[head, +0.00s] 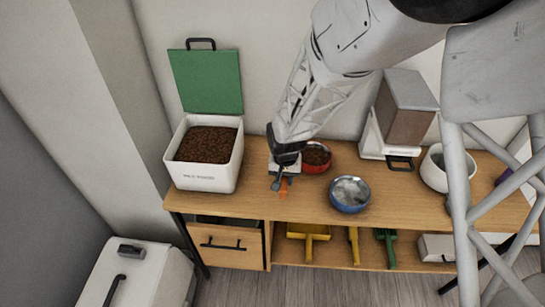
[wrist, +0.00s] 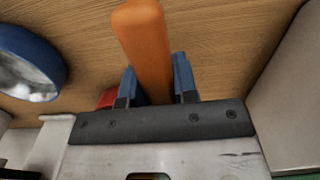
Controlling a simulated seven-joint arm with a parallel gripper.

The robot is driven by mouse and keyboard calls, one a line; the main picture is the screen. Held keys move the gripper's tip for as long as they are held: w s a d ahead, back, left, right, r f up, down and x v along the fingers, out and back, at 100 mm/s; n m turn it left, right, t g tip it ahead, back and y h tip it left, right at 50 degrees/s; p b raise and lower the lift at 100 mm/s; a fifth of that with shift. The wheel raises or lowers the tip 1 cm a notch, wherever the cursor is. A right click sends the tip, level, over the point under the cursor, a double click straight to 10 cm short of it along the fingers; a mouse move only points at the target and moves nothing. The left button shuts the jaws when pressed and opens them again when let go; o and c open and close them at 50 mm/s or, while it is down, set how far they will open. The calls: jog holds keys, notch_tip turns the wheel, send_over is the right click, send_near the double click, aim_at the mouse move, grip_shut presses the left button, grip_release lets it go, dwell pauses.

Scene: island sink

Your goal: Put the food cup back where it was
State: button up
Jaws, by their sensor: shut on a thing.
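My gripper (head: 283,178) is low over the wooden table, left of the red bowl. In the wrist view, its blue fingers (wrist: 155,78) are shut on an orange, rounded, elongated piece (wrist: 143,35), which looks like the handle of the food cup. Its orange end (head: 284,189) shows just below the fingers in the head view. The rest of the cup is hidden, and I cannot tell whether it touches the table.
The white bin (head: 205,179) of brown kibble stands left, its green lid (head: 206,82) raised. The red bowl (head: 316,166) holds kibble; the blue bowl (head: 349,205) stands right. Yellow (head: 310,233) and green scoops (head: 387,240) lie on the lower shelf. A dispenser (head: 403,108) stands behind.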

jog(key=w+a, duration=0.1)
jog(key=w, duration=0.3)
jog(key=w+a+f, duration=0.1)
jog(key=w+a, duration=0.1)
jog(key=w, duration=0.3)
jog(key=w+a, duration=0.2)
jog(key=w, duration=0.3)
jog(key=shift+w+f, duration=0.1)
jog(key=shift+f, duration=0.1)
jog(key=shift+f, duration=1.8)
jog(key=shift+f, duration=0.15)
jog(key=o, duration=0.9)
jog(key=shift+r, duration=0.2)
notch_tip(320, 180, up, 12)
